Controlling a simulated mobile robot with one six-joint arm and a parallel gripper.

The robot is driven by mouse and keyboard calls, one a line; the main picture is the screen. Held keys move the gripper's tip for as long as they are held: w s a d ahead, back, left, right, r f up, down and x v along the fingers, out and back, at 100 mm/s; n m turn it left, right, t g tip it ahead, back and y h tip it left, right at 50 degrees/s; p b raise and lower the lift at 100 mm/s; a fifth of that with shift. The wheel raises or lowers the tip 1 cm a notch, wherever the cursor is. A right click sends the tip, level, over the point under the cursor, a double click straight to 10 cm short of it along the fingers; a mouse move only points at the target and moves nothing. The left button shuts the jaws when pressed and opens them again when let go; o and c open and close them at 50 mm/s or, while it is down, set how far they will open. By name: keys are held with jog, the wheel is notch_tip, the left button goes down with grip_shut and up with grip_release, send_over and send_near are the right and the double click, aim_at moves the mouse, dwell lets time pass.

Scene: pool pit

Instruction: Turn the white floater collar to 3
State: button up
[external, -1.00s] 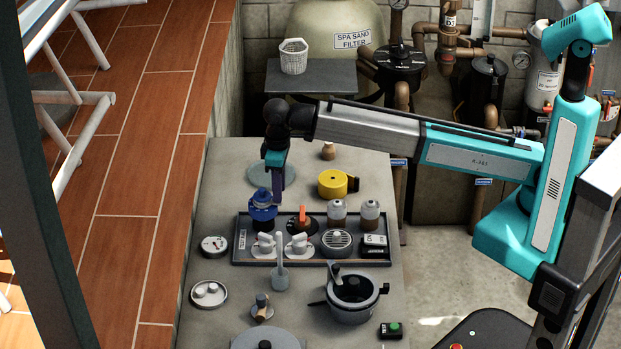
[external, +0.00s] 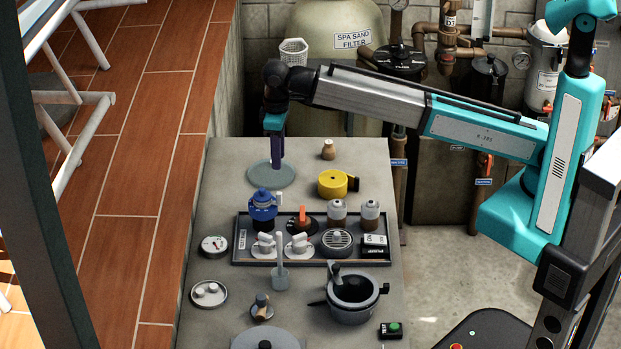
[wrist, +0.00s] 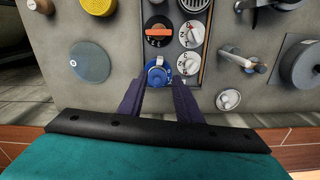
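A blue-capped round part (external: 262,206) stands at the left end of the dark tray. My gripper (external: 277,167) points down, raised above the tray. In the wrist view its fingers (wrist: 158,84) are apart and empty, with the blue part beyond them.
The tray (external: 244,257) also holds an orange-handled dial (external: 302,221), two jars, a round grille (external: 337,241) and a black box. A white dial (external: 214,245) and dark pot (external: 352,298) stand nearby.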

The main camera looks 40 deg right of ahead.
jog(key=shift+r, duration=0.55)
